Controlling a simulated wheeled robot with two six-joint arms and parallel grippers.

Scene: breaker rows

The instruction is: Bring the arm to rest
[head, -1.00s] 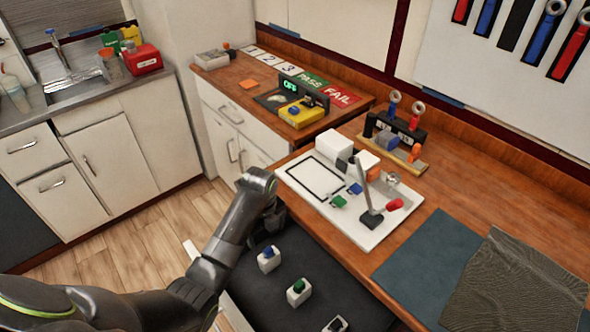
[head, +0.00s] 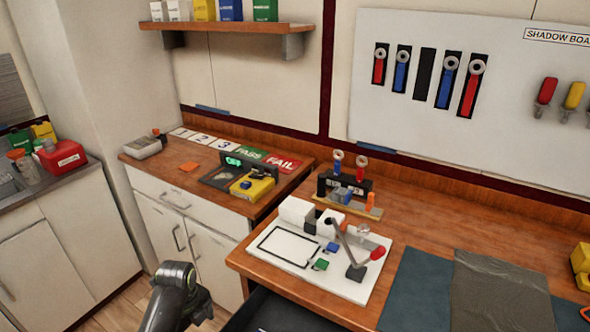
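A dark grey link of my arm (head: 178,292), with a rounded joint on top, rises at the bottom left in the head view. It stands in front of the white cabinet, left of the workbench, and touches nothing that I can see. Its gripper is not visible, so I cannot tell whether it holds anything. My other gripper is not in view.
The wooden workbench (head: 440,228) holds a white board (head: 290,272) with a lever and coloured blocks. A dark open drawer (head: 290,314) shows below its front edge. The side counter (head: 172,170) holds a yellow device (head: 252,187). A shelf (head: 225,26) hangs above.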

